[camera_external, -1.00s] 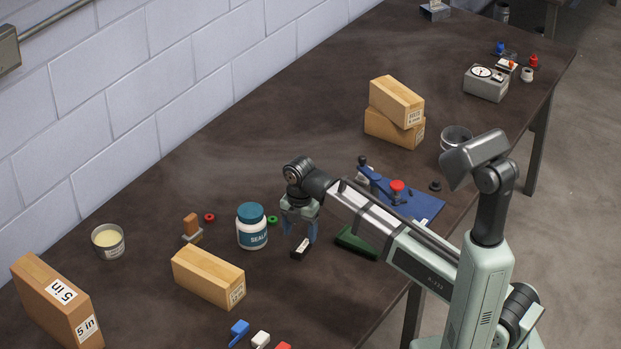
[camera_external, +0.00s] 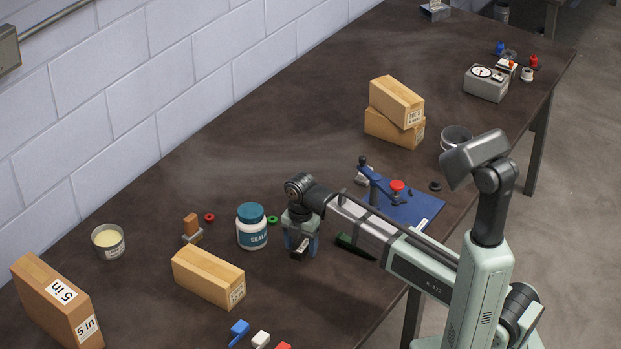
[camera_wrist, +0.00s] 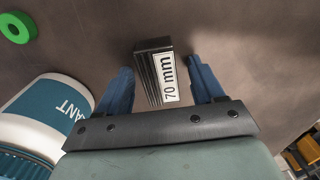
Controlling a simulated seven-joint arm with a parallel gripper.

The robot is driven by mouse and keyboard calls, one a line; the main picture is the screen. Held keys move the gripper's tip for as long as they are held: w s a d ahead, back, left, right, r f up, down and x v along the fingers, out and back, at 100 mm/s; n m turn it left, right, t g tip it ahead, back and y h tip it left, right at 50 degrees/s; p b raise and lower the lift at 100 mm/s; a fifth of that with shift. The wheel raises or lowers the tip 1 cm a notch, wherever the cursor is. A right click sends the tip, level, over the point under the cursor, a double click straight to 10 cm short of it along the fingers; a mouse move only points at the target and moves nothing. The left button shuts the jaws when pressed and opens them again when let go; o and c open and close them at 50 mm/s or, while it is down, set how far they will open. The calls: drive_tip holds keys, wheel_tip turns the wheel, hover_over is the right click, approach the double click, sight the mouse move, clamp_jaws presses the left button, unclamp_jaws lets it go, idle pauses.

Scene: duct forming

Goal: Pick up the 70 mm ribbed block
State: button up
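The 70 mm ribbed block (camera_wrist: 160,76) is black with ribs and a white label reading "70 mm". The external view shows my gripper (camera_external: 300,245) low over the table at the block (camera_external: 299,247), beside the sealant jar. My gripper is open around the block. The external view does not show clearly whether the fingertips touch the table.
The white sealant jar with a teal lid (camera_external: 252,228) stands close on the left of my gripper. A green ring (camera_external: 272,219) lies behind it. A cardboard box (camera_external: 208,277) is at front left. A dark green item (camera_external: 352,245) and a blue plate (camera_external: 408,209) lie to the right.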

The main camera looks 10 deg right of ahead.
clamp_jaws()
idle(0.4)
drive_tip(key=shift+r, duration=0.1)
